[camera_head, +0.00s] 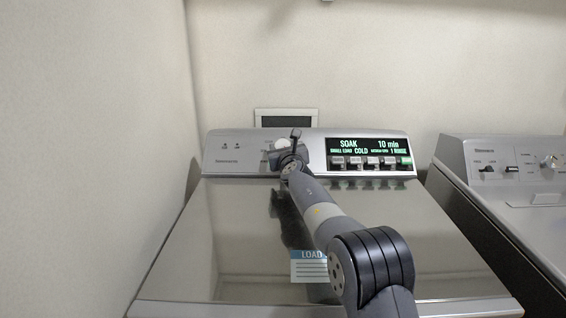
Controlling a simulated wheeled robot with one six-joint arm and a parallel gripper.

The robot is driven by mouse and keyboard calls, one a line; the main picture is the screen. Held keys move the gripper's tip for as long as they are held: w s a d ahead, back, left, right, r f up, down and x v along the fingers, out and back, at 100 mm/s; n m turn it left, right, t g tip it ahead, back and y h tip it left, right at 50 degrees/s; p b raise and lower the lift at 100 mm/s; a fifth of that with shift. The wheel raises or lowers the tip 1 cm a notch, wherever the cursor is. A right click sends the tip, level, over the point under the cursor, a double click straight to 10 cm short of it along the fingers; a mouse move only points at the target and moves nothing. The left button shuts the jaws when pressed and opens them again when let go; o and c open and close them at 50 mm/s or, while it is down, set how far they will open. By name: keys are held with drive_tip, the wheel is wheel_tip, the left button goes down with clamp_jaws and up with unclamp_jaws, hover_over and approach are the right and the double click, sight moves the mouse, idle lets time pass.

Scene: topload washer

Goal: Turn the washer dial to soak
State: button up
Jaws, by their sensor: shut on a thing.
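The washer (225,262) is a silver top-loader with its lid shut. Its control panel (240,163) runs along the back. The display (368,147) on the panel's right half reads SOAK, 10 min, COLD and 1 RINSE. The round pale dial (283,144) sits left of the display and is mostly hidden by my gripper. My gripper (293,142) is at the panel, shut on the dial. The fingertips are small and partly covered by my wrist. My arm reaches over the lid from the lower right.
A row of buttons (371,162) lies under the display, close to the right of my gripper. A LOAD label (309,266) is on the lid. A second machine (500,165) stands at the right. A wall (90,150) bounds the left side.

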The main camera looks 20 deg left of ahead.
drive_tip(key=n+g+y+b, duration=0.1)
drive_tip(key=n+b, duration=0.1)
drive_tip(key=shift+n+y, duration=0.3)
drive_tip(key=shift+y, duration=0.1)
drive_tip(key=shift+n+g+y, duration=0.6)
drive_tip(key=shift+n+g, duration=0.2)
drive_tip(key=shift+n, duration=0.4)
drive_tip(key=o, duration=1)
drive_tip(key=shift+c, duration=0.2)
drive_tip(key=shift+b, duration=0.35)
drive_tip(key=shift+s+d+b, duration=0.45)
drive_tip(key=shift+b, duration=0.05)
drive_tip(key=shift+b+v, duration=2.25)
drive_tip(key=shift+v, duration=2.55)
